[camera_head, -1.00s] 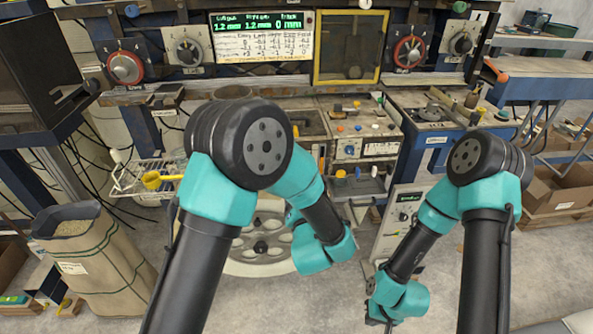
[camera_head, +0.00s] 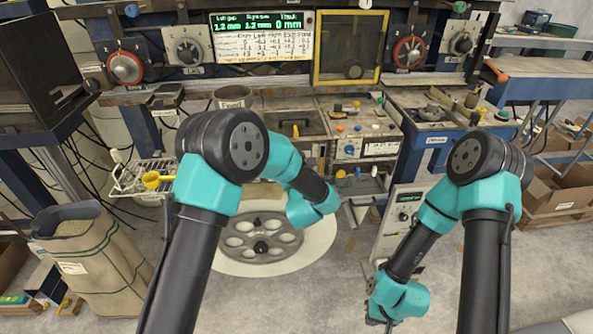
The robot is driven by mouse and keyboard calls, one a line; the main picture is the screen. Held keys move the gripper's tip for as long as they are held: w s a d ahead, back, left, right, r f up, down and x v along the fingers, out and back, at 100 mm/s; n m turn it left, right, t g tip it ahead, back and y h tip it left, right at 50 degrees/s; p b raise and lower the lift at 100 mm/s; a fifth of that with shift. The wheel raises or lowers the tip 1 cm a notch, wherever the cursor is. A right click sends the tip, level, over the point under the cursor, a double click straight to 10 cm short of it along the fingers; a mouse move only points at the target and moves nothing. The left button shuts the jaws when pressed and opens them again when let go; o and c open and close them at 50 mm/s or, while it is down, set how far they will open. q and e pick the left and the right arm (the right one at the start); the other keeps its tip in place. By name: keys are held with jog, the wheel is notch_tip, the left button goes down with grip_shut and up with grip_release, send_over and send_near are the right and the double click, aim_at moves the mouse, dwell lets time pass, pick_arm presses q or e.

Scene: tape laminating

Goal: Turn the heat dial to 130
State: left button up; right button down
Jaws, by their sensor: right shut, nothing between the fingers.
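A pale control box (camera_head: 399,222) with a small green display and a small dark dial (camera_head: 404,216) stands at the middle right; its markings are too small to read. Other round dials are on the back panels: a red one (camera_head: 125,67) and a grey one (camera_head: 188,50) at left, a red one (camera_head: 408,51) and a grey one (camera_head: 462,44) at right. I cannot tell which is the heat dial. My right gripper (camera_head: 374,316) is low in front of the control box, shut and empty, partly hidden by its wrist. My left gripper is hidden behind my left wrist.
A display board (camera_head: 262,22) hangs at the back. A round plate with holes (camera_head: 262,238) lies below my left arm. A wire basket (camera_head: 135,180), a burlap sack (camera_head: 92,255) and a cardboard box (camera_head: 556,190) stand around. Grey floor is clear at lower right.

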pick_arm(q)
jog(key=c, duration=0.9)
jog(key=shift+c, duration=0.2)
jog(key=shift+m, duration=3.9)
jog(key=o, duration=0.9)
